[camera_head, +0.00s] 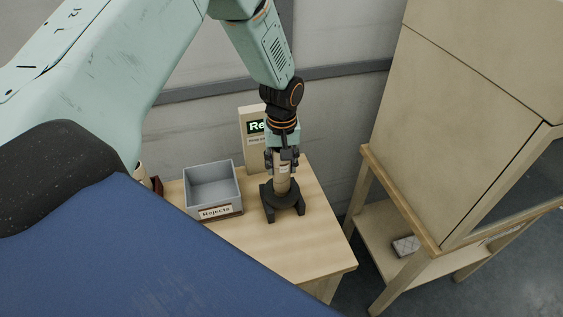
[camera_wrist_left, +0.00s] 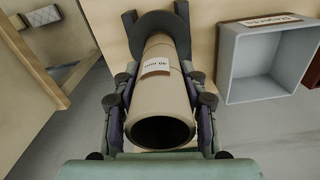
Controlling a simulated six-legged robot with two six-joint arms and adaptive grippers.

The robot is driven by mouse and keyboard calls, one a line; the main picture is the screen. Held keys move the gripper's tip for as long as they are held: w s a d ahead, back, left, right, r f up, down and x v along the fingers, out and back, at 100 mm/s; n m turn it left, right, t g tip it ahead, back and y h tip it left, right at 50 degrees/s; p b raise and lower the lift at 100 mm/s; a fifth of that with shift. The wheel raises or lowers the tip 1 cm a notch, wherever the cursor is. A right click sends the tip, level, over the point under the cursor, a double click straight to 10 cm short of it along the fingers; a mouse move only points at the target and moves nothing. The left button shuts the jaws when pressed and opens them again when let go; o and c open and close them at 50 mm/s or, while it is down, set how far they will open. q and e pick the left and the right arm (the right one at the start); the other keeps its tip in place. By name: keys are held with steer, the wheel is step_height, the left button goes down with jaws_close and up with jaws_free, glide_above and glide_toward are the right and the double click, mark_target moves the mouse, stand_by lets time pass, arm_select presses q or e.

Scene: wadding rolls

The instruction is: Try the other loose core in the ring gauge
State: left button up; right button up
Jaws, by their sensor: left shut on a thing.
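A tan cardboard core (camera_head: 282,181) with a white label stands upright at the dark ring gauge (camera_head: 284,203) on the small wooden table. My left gripper (camera_head: 282,160) is shut on the core's upper part from above. In the left wrist view the core (camera_wrist_left: 161,90) runs between the two fingers of the left gripper (camera_wrist_left: 163,112), its open end towards the camera. Its far end meets the gauge's dark disc (camera_wrist_left: 182,14); I cannot tell how deep it sits in the ring. My right gripper is not in view.
A grey bin (camera_head: 229,204) labelled "Rejects" stands left of the gauge. A panel (camera_head: 252,152) with a green-lit display, partly hidden, stands behind. A tan tube-like thing (camera_head: 140,174) shows at the table's left, mostly hidden. A wooden cabinet (camera_head: 455,120) stands at right. The table's front is clear.

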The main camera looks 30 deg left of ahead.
arm_select(q)
steer(key=shift+f, duration=0.65)
stand_by(2.8)
steer(key=shift+s+f, duration=0.25)
steer(key=shift+s, duration=0.05)
stand_by(1.2)
steer(key=o, duration=1.2)
steer(key=shift+w, duration=0.3)
steer(key=shift+s+r, duration=0.1)
steer(key=shift+r, duration=0.05)
step_height(320, 180, up, 11)
steer(key=shift+r, duration=0.45)
